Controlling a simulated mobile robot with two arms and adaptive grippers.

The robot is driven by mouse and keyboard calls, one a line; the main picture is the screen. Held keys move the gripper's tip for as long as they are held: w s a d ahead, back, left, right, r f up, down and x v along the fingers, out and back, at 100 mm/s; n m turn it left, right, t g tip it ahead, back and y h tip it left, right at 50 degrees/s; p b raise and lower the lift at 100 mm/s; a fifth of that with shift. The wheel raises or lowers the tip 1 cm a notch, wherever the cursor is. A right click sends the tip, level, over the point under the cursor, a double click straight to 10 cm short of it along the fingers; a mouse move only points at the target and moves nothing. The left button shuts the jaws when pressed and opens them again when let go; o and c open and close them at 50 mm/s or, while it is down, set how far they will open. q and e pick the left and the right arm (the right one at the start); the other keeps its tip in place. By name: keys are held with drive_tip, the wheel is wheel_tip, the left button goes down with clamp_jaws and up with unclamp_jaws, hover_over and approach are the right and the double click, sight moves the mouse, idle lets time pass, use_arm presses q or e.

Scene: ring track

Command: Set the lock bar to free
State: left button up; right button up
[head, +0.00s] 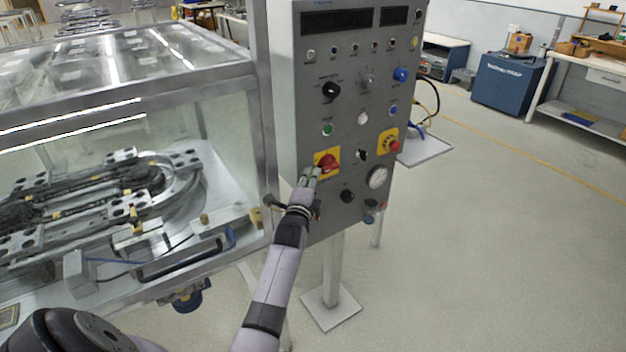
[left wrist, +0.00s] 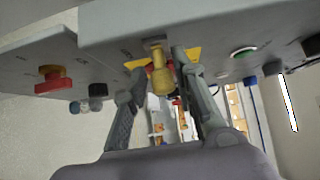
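A grey control panel (head: 345,125) stands upright in the head view. A red rotary handle (head: 326,161) on a yellow plate (head: 321,155) sits low on its left part. My left gripper (head: 310,176) is right at this handle, its fingers covering part of it. In the left wrist view, my left gripper (left wrist: 161,75) has its fingertips apart on either side of a yellow knob-like part (left wrist: 161,76) with a short stem. Yellow plate corners show behind the fingertips. I cannot tell whether the fingers touch this part. I cannot make out which part is the lock bar. My right gripper is out of view.
A red button on a yellow plate (head: 391,143) and a round gauge (head: 377,177) are right of the handle. A green button (head: 327,130) is above it. A glazed enclosure (head: 130,125) with a track inside stands at left. The floor (head: 480,240) at right is clear.

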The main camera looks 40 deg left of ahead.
use_arm(q)
drive_tip(key=shift+o, duration=1.2)
drive_tip(key=shift+w, duration=0.1)
drive_tip(key=v, duration=1.2)
